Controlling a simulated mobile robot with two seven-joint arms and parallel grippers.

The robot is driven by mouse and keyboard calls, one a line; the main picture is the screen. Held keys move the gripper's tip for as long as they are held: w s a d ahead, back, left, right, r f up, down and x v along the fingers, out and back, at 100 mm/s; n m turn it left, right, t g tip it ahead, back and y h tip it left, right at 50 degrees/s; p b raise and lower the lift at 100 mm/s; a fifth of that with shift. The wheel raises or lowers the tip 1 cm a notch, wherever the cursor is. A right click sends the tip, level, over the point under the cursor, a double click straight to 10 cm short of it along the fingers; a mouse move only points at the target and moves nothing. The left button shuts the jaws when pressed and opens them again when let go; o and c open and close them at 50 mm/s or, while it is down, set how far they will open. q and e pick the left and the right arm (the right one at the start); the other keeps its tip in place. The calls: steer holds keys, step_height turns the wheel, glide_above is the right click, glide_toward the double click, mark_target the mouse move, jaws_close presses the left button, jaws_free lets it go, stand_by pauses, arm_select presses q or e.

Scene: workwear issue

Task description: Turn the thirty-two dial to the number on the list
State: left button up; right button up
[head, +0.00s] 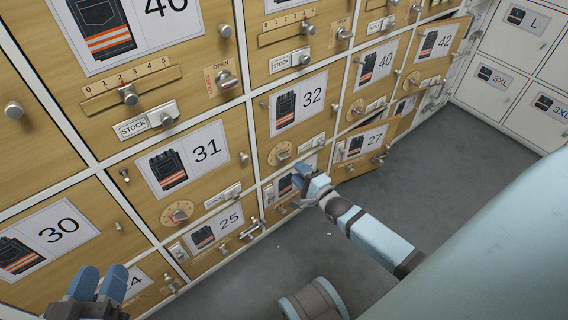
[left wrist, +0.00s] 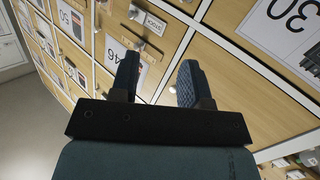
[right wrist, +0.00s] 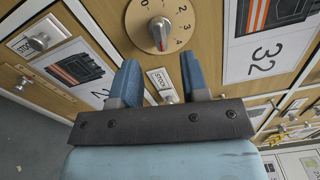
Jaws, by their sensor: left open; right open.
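The thirty-two door (head: 312,118) is a wooden panel with a picture label reading 32. Its dial (head: 283,152), a round tan disc with a silver knob, sits at the door's lower left. In the right wrist view the dial (right wrist: 160,30) lies just beyond the fingertips, apart from them; the numerals 2, 3 and 4 show on its right side. My right gripper (head: 301,176) is open and empty, just below the dial in the head view. My left gripper (head: 98,282) is open and empty at the lower left, before the number 30 door (head: 90,215). No list is visible.
Doors 31 (head: 205,145), 25 and 40 surround it, with dials, sliders and knobs sticking out. The 27 door (head: 362,150) stands ajar to the right of my right gripper. White lockers (head: 520,50) stand at the right. The grey floor (head: 430,160) is mostly clear.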

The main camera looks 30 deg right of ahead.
mark_target(285, 160)
steer(key=w, duration=0.2)
steer(key=w+b, duration=0.1)
steer(key=w, duration=0.1)
steer(key=w+b, duration=0.1)
steer(key=w, duration=0.1)
steer(key=shift+w+a, duration=0.25)
steer(key=shift+w, duration=0.05)
arm_select(q)
steer(key=shift+w+a+r+m+t+h, duration=0.15)
steer(key=shift+w+a+m+t, duration=0.1)
steer(key=shift+w+m, duration=0.2)
steer(key=shift+w+a+r+m+t+h, duration=0.15)
steer(key=shift+w+a+m+t, duration=0.15)
steer(key=shift+m, duration=0.25)
arm_select(e)
steer(key=shift+w, duration=0.2)
arm_select(q)
steer(key=shift+d, duration=0.1)
steer(key=shift+f, duration=0.1)
arm_select(e)
jaws_close()
